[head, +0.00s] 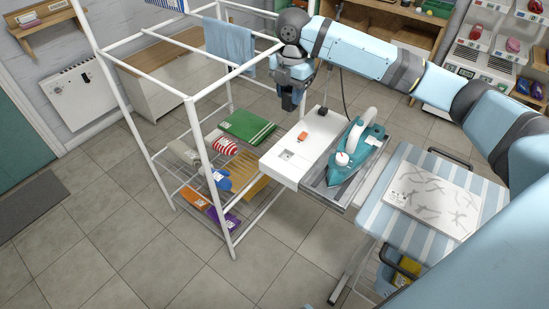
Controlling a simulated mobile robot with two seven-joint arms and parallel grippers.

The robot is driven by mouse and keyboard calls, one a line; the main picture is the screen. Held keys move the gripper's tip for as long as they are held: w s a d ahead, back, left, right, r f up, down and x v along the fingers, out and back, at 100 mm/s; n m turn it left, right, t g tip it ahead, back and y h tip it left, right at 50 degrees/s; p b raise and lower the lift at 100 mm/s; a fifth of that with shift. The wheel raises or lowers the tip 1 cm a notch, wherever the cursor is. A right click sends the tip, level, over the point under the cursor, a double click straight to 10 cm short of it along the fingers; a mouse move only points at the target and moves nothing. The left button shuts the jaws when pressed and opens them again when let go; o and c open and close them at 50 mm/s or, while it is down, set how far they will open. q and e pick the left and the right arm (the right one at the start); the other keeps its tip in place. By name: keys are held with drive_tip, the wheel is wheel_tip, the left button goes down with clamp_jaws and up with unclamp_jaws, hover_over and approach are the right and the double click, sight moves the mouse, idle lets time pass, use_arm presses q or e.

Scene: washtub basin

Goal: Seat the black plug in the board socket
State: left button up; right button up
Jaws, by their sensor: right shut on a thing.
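My right gripper (288,92) reaches in from the right and points down above the far left side of the white board. It is shut on a small dark thing that looks like the black plug (287,104); the fingers hide most of it. The plug is in the air, apart from the board. The board socket (287,155) is a small grey square on the white board (279,171), nearer the camera than the gripper. A dark cord (344,92) rises behind the iron and passes behind my arm. My left gripper is not in view.
A teal iron (353,150) rests right of the white board. An orange piece (303,136) and a small black piece (322,112) are on the board. A white rack (205,180) stands close on the left. An ironing board (381,222) with a patterned sheet is at right.

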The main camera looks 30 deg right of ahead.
drive_tip(key=shift+w, duration=0.2)
drive_tip(key=shift+f, duration=0.3)
wheel_tip(320, 180, down, 20)
drive_tip(key=b, duration=0.3)
drive_tip(key=shift+r, duration=0.2)
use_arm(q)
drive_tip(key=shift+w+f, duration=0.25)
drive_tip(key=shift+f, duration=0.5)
use_arm(e)
drive_tip(key=shift+r, duration=0.1)
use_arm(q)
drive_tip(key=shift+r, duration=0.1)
use_arm(e)
drive_tip(key=o, duration=0.9)
drive_tip(key=shift+f, duration=0.2)
